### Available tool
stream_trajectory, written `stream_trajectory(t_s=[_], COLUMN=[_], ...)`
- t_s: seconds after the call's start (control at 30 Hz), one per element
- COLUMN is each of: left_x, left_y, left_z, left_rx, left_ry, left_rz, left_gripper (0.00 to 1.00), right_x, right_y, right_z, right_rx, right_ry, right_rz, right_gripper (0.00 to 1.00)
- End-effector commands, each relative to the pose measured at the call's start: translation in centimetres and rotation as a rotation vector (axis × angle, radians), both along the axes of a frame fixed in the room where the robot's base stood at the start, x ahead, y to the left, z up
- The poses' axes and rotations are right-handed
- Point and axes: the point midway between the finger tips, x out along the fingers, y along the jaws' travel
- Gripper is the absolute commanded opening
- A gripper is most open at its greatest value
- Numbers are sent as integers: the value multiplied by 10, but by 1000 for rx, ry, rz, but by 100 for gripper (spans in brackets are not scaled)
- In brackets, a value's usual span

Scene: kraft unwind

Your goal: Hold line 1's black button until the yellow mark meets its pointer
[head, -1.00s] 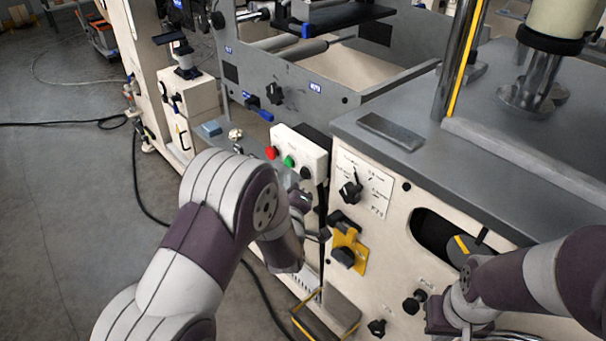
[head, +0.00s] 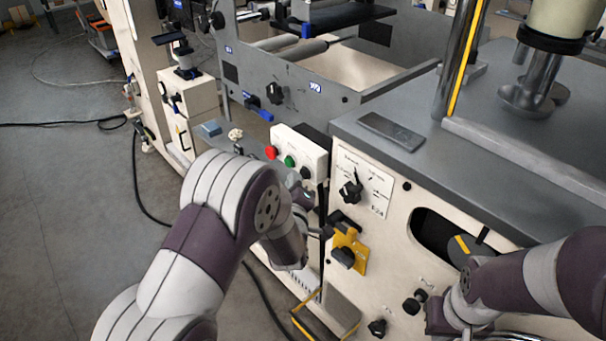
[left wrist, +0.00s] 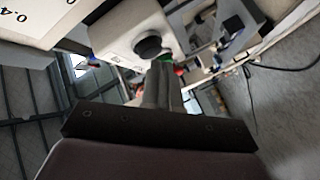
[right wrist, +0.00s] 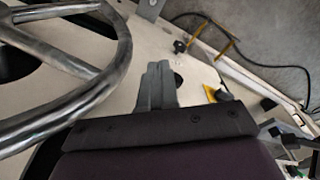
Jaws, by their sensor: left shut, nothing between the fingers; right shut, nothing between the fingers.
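The cream button box (head: 312,154) carries a red button (head: 272,153), a green button (head: 290,161) and a black button (head: 305,173). In the left wrist view the black button (left wrist: 148,46) is close beside my left fingertips (left wrist: 162,68); I cannot tell whether they touch it. My left gripper is shut and empty, partly hidden by its arm in the head view. A yellow mark (head: 461,244) shows in the dark cabinet opening, left of and apart from a dark pointer (head: 482,236). My right gripper (right wrist: 158,68) is shut and empty, before the cabinet front.
A rotary switch (head: 350,191) and a yellow-plated switch (head: 348,248) sit on the cabinet front. A metal handwheel (right wrist: 100,80) lies left of my right gripper. Black knobs (head: 414,302) stick out lower down. Cables lie on the floor at left.

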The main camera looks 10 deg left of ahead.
Motion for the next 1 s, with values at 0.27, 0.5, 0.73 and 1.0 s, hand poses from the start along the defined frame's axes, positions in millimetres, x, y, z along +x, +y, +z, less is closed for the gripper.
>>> stream_trajectory(t_s=[0.27,0.5,0.73,1.0], left_x=[2,5,7,8], left_y=[-2,-3,-5,-6], left_z=[0,0,0,0], left_rx=[0,0,0,0], left_ry=[-1,-1,0,0], left_rz=[0,-1,0,-1], left_gripper=[0,0,0,0], right_x=[0,0,0,0], right_y=[0,0,0,0], right_z=[-1,-2,-3,-3], right_rx=[0,0,0,0], right_ry=[0,0,0,0], right_rz=[0,0,0,0], right_gripper=[0,0,0,0])
